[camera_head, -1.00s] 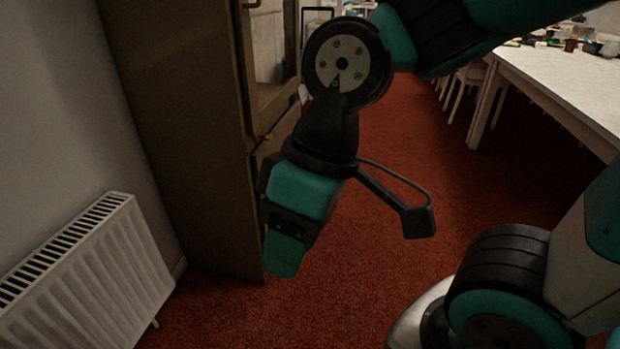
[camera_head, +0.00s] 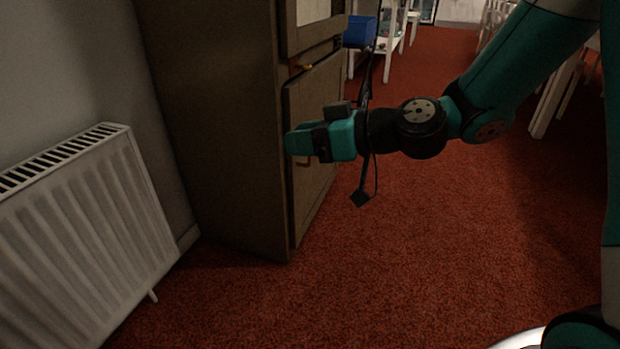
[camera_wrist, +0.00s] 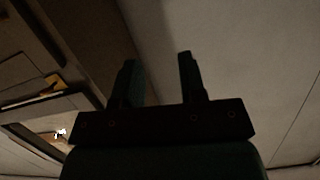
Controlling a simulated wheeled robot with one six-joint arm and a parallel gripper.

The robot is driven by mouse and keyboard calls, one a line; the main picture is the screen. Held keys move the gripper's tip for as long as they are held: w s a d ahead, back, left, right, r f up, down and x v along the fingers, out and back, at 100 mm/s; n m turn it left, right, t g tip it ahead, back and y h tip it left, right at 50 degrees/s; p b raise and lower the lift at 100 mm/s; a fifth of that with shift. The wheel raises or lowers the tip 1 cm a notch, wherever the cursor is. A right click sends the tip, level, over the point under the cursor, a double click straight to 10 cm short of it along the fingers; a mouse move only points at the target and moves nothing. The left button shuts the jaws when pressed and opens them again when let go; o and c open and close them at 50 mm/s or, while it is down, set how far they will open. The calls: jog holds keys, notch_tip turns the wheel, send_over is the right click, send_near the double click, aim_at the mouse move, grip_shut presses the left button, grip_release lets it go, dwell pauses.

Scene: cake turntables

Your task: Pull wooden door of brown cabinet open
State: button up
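The brown cabinet (camera_head: 225,130) stands against the wall left of centre in the head view. Its lower wooden door (camera_head: 322,105) faces right and looks shut. A small handle (camera_head: 303,161) shows partly beside my gripper. My gripper (camera_head: 292,142) is level in front of this door, near its left edge, and partly hides it. I cannot tell whether it touches the door. In the wrist view my gripper (camera_wrist: 157,60) has its two fingers apart, with nothing seen between them. The dark and pale surfaces behind them are too dim to name surely.
A white radiator (camera_head: 85,230) is on the wall at the left. A blue box (camera_head: 359,31) is on a white shelf behind the cabinet. White furniture (camera_head: 556,95) stands at the upper right. The red carpet (camera_head: 400,260) is clear in the middle.

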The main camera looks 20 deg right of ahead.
jog(key=w+d+f+m+t+h+b, duration=0.3)
jog(key=w+d+f+t+b, duration=0.15)
jog(key=d+f, duration=0.3)
jog(key=w+d+f+m+t+h+b, duration=0.35)
jog(key=w+d+f, duration=0.25)
jog(key=f, duration=0.3)
jog(key=n+p, duration=0.1)
jog(key=p, duration=0.1)
send_over(310, 164)
jog(key=shift+w+r+t, duration=0.2)
jog(key=shift+w+t, duration=0.1)
jog(key=shift+w, duration=0.05)
grip_shut()
